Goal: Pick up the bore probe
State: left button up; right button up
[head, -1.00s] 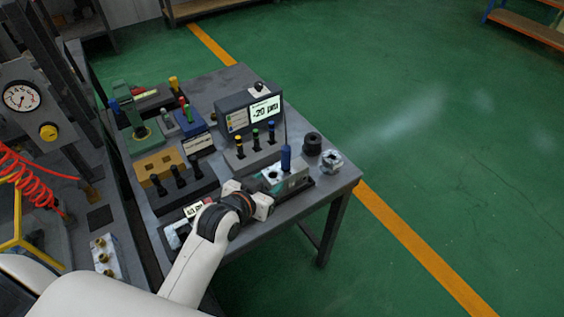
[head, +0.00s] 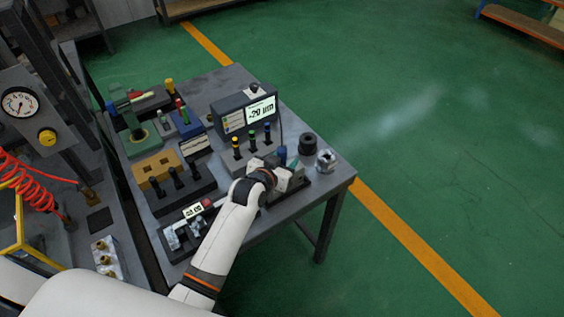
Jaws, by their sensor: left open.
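An upright blue-handled piece (head: 282,155), which may be the bore probe, stands at the valve block near the table's right side. My right gripper is not in view.
The gauge display (head: 247,114) stands behind the rack. A black ring (head: 308,145) and a metal fitting (head: 326,161) sit at the table's right corner. A black rack with dark plugs (head: 178,186) and a caliper (head: 188,225) lie to the left. The floor at right is clear.

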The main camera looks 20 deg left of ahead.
pick_arm(q)
jog(key=shift+w+f, duration=0.25)
jog(key=shift+w, duration=0.25)
grip_shut()
jog(key=shift+r, duration=0.1)
